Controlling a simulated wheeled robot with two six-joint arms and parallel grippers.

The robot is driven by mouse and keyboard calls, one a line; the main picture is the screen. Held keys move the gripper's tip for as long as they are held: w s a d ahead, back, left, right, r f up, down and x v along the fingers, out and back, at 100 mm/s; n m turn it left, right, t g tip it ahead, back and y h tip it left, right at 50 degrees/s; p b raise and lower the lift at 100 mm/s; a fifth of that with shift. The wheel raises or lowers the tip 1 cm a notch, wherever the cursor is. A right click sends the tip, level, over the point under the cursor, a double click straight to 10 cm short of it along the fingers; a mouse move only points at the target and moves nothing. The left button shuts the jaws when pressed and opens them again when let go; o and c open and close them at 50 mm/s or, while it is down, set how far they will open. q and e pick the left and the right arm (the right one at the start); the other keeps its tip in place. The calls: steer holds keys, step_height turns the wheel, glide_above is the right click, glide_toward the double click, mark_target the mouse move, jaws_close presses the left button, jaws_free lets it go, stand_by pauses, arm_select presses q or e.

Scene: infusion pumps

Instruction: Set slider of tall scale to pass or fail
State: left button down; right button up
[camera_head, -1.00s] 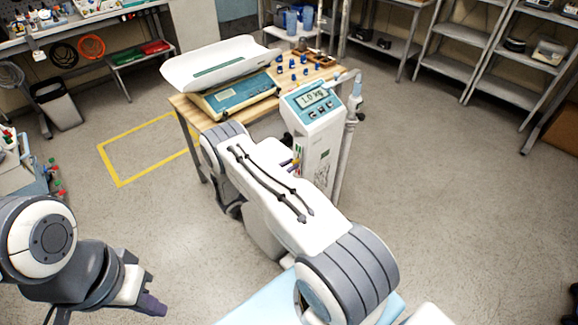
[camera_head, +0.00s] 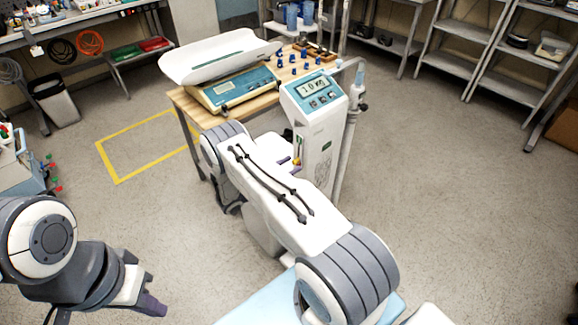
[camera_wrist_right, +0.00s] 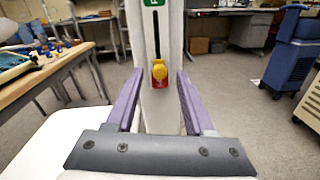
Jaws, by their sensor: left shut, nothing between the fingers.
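The tall scale (camera_head: 322,128) is a white column with a blue display head, standing upright at the front corner of the wooden table. In the right wrist view its front (camera_wrist_right: 172,25) has a dark vertical slot with a green label (camera_wrist_right: 155,3) above. The yellow slider (camera_wrist_right: 159,71) is at the slot's lower end, by a red label (camera_wrist_right: 160,84). My right gripper (camera_wrist_right: 157,86) is open, its purple fingers on either side of the slider's line, with a gap to each side. Contact cannot be told. My left gripper (camera_head: 150,306) is shut and empty, low at the left.
A baby scale (camera_head: 234,90) with a white tray stands on the wooden table (camera_head: 182,97), beside several blue pieces. In the right wrist view a blue cart (camera_wrist_right: 292,50) stands at the right. Open floor (camera_head: 440,200) lies right of the tall scale.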

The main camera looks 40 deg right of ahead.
steer(key=a+b, duration=0.3)
steer(key=a, duration=0.7)
steer(key=shift+a, duration=0.25)
steer(key=shift+s, duration=0.1)
steer(key=s+a+r+m+g+y, duration=0.2)
steer(key=a+r+m+y, duration=0.1)
steer(key=a+r, duration=0.3)
steer(key=s+a+r+m+y, duration=0.2)
steer(key=s+a+r+y, duration=0.3)
steer(key=s, duration=0.3)
steer(key=s+a+r+m+t+y, duration=0.1)
steer(key=s+a+r+m+y, duration=0.1)
steer(key=s+a+r+y, duration=0.3)
steer(key=s+a+r+m+y, duration=0.2)
steer(key=s+a+r+y, duration=0.3)
steer(key=s+a, duration=0.5)
steer(key=s+y, duration=0.1)
steer(key=s, duration=0.1)
steer(key=shift+s+r+t, duration=0.25)
steer(key=shift+s+t, duration=0.05)
steer(key=shift+a, duration=0.1)
